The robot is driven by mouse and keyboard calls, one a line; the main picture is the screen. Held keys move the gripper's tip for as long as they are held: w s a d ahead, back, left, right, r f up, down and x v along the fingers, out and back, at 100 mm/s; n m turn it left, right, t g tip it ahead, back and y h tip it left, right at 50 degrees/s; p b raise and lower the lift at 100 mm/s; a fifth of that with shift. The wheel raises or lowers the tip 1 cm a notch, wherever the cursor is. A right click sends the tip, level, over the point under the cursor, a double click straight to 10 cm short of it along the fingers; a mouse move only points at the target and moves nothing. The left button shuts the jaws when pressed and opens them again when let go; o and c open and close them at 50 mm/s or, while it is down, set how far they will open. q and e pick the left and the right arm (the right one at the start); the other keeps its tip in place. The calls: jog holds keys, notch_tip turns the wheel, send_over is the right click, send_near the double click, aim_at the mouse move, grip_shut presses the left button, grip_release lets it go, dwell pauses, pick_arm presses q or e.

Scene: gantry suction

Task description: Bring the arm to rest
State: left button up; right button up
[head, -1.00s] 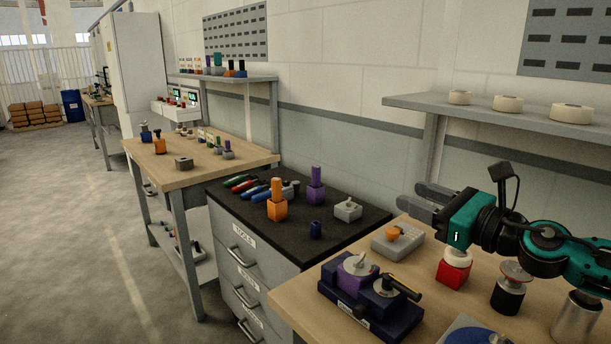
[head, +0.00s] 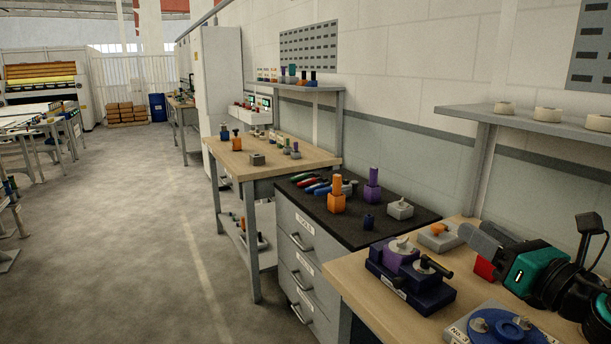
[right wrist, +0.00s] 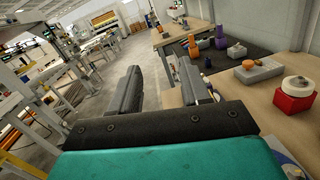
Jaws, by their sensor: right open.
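My right gripper (head: 477,239) comes in from the right in the head view, above the near wooden workbench (head: 362,285). Its two grey fingers point left and are apart with nothing between them. In the right wrist view the same gripper (right wrist: 163,88) shows its open fingers, with floor and furniture beyond them. The teal wrist body and dark joints of my right arm show behind it. My left gripper is in neither view.
A purple and navy device (head: 409,275) and a blue round fixture (head: 497,326) sit on the near bench. A red block (right wrist: 295,97) stands near my gripper. A black-topped drawer cabinet (head: 312,262) stands beside the bench. The aisle floor (head: 130,240) at left is clear.

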jog(key=s+a+f+m+g+h, duration=0.15)
jog(key=s+f+m+h, duration=0.35)
jog(key=f+m, duration=0.6)
jog(key=s+a+f+m+g+h, duration=0.1)
jog(key=s+f+m+g+h, duration=0.45)
jog(key=m, duration=0.95)
jog(key=s+a+f+m+g+y, duration=0.25)
jog(key=s+f+m, duration=0.35)
jog(key=s, duration=0.3)
jog(key=s+a+f+m+g+y, duration=0.1)
jog(key=s+a+f+m+g, duration=0.3)
jog(key=s, duration=0.5)
jog(key=w+a+f+t+y, duration=0.1)
jog(key=w+f+t+y, duration=0.1)
jog(key=w+f+t, duration=0.5)
notch_tip(320, 180, down, 3)
jog(key=shift+w+a+r, duration=0.1)
jog(key=shift+w+a, duration=0.3)
jog(key=shift+w, duration=0.2)
